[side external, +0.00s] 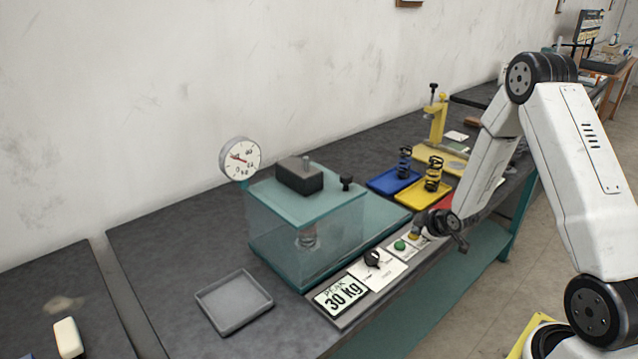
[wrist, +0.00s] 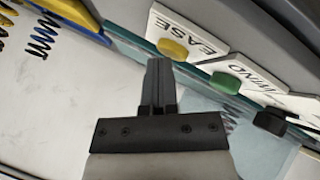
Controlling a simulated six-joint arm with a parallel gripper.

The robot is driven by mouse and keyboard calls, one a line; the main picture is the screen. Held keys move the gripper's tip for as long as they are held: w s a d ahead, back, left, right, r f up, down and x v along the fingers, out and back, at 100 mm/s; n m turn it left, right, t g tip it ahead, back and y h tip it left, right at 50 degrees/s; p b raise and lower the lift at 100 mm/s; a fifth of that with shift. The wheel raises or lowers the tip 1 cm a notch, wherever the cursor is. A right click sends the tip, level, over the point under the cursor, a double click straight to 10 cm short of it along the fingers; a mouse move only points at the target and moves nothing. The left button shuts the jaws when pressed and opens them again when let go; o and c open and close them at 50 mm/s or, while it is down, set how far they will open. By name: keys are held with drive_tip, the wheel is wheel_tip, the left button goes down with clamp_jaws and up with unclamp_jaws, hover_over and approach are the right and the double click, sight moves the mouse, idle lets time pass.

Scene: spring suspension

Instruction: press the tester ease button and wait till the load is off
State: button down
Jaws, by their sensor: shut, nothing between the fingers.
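The tester is a teal-topped clear box (side external: 285,245) on the bench, with a spring (side external: 308,238) inside. A round white dial (side external: 241,158) stands at its back left corner; its needle is too small to read. The yellow EASE button (wrist: 173,48) is on a white label in the wrist view and also shows in the side view (side external: 413,237). My gripper (wrist: 158,62) is shut and empty, with its fingertips just beside the EASE button in the wrist view. In the side view my gripper (side external: 420,230) is low over the panel. I cannot tell whether it touches the button.
A green button (wrist: 226,82) and a black knob (wrist: 270,122) sit along the panel beside EASE. Blue (side external: 381,184) and yellow (side external: 412,193) trays with springs stand behind. A grey tray (side external: 233,325) lies front left.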

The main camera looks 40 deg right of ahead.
sight(415, 237)
idle(0.5)
drive_tip(key=shift+r, duration=3.35)
drive_tip(key=shift+a+r, duration=0.15)
drive_tip(key=shift+a, duration=0.2)
drive_tip(key=s+a+r+m+g+y, duration=0.1)
drive_tip(key=s+a+g, duration=0.1)
drive_tip(key=s+a, duration=0.2)
drive_tip(key=s+a+r+m+g+y, duration=0.1)
drive_tip(key=s+a, duration=0.3)
drive_tip(key=a, duration=0.7)
drive_tip(key=s+a+r+m+g, duration=0.3)
drive_tip(key=s+a, duration=0.1)
drive_tip(key=a, duration=0.4)
drive_tip(key=shift+s+y, duration=0.4)
